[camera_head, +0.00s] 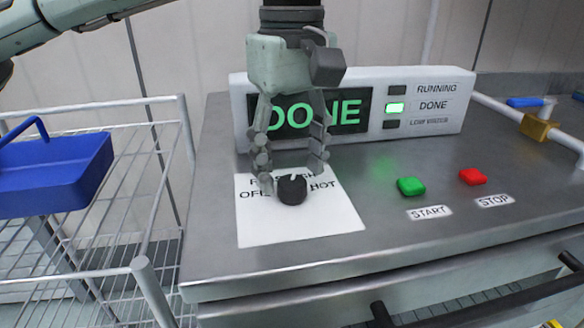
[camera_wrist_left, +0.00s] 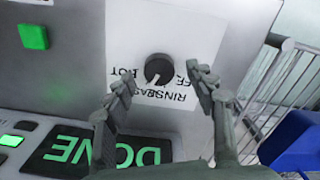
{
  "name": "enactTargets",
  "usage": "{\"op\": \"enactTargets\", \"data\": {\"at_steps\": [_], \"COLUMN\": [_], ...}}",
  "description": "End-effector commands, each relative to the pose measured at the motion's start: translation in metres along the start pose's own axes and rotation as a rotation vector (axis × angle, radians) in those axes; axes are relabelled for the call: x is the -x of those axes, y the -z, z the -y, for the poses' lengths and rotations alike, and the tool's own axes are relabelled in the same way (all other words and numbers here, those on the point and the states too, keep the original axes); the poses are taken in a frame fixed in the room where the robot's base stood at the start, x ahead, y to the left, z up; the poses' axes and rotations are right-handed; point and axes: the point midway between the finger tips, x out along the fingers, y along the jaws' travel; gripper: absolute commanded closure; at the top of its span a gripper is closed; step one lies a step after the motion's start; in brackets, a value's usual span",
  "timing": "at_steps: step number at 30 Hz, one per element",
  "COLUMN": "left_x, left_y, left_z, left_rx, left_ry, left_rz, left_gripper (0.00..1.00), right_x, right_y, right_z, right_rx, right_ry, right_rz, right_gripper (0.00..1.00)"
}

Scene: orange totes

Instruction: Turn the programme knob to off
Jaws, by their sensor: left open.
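The programme knob (camera_head: 292,190) is a round black knob with a white mark, on a white label sheet (camera_head: 262,226) on the steel top. The sheet has OFF to the left of the knob, HOT to its right, and partly hidden words on the display side. In the left wrist view the knob (camera_wrist_left: 158,68) has its white mark pointing towards the display, not at OFF. My left gripper (camera_head: 291,174) is open, pointing down, with its fingers on either side of the knob; in the left wrist view the gripper (camera_wrist_left: 163,84) shows a gap to the knob. My right gripper is out of view.
The display box (camera_head: 420,105) behind the knob reads DONE, with a lit green lamp. A green START button (camera_head: 411,186) and a red STOP button (camera_head: 473,176) lie to the right. A wire rack (camera_head: 150,200) with a blue bin (camera_head: 55,175) stands at left.

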Motion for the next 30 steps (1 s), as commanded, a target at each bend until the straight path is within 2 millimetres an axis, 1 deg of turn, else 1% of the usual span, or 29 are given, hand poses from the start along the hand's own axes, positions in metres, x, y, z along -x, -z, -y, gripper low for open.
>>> {"op": "enactTargets", "data": {"at_steps": [3, 5, 13, 14, 25, 26, 30], "left_x": [-0.011, -0.014, -0.016, -0.016, -0.016, -0.016, -0.016], "left_y": [0.000, 0.000, 0.000, 0.000, -0.001, -0.001, -0.001], "left_z": [0.000, 0.000, 0.000, 0.000, 0.000, 0.000, 0.000], "left_rx": [0.000, 0.000, 0.000, 0.000, 0.000, 0.000, 0.005], "left_ry": [0.000, 0.000, -0.002, -0.002, -0.002, -0.002, -0.002], "left_rz": [0.000, 0.001, 0.002, 0.002, 0.001, 0.001, 0.002], "left_gripper": [0.44, 0.44, 0.44, 0.47, 0.93, 0.95, 0.95], "right_x": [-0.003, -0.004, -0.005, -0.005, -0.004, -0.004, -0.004], "right_y": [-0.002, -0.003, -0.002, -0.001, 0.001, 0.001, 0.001], "right_z": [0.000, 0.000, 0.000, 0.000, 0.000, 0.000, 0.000], "right_rx": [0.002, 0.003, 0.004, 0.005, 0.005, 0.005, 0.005], "right_ry": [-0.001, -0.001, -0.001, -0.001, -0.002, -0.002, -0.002], "right_rz": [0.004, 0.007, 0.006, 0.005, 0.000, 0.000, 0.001], "right_gripper": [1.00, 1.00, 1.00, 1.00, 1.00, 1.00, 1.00]}}
